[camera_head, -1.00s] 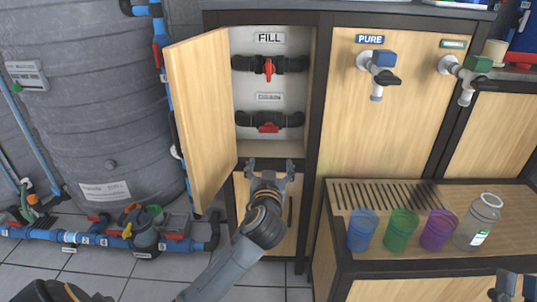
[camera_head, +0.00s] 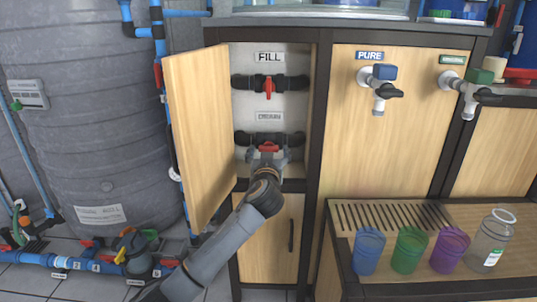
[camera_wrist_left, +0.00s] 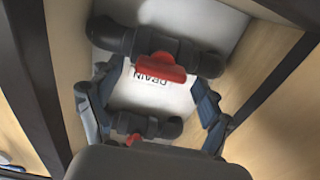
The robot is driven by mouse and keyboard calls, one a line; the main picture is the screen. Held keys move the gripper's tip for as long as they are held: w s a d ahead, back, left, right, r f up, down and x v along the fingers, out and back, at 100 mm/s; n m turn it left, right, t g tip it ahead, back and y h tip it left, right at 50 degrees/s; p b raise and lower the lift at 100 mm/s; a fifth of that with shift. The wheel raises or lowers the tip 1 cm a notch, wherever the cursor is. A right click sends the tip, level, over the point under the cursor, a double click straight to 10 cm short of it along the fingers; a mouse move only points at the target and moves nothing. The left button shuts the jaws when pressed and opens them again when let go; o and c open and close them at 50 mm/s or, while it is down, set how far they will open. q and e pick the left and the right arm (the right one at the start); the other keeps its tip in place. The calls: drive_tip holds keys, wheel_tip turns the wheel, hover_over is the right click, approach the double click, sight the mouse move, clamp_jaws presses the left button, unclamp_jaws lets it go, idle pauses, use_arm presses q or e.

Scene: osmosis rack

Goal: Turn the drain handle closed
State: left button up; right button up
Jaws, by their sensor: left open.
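The drain valve's red handle (camera_head: 268,147) is in the open cabinet, below the DRAIN label (camera_head: 268,116). In the left wrist view the red handle (camera_wrist_left: 161,70) appears wide and lies along its black pipe. My left gripper (camera_head: 268,157) is open in front of the drain valve. In the left wrist view its fingers (camera_wrist_left: 153,95) are spread wide, one toward each side of the handle, with nothing held. Whether they touch the valve cannot be told. My right gripper is out of view.
The fill valve (camera_head: 268,85) with its upright red handle is above. The open cabinet door (camera_head: 200,135) stands at the left, close to my left arm. Dark frame posts bound the opening. Several cups, including a blue one (camera_head: 368,250), stand on the counter at right.

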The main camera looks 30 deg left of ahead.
use_arm(q)
drive_tip(key=shift+w+a, duration=0.2)
drive_tip(key=shift+w, duration=0.05)
drive_tip(key=c, duration=1.2)
drive_tip(key=shift+o, duration=0.2)
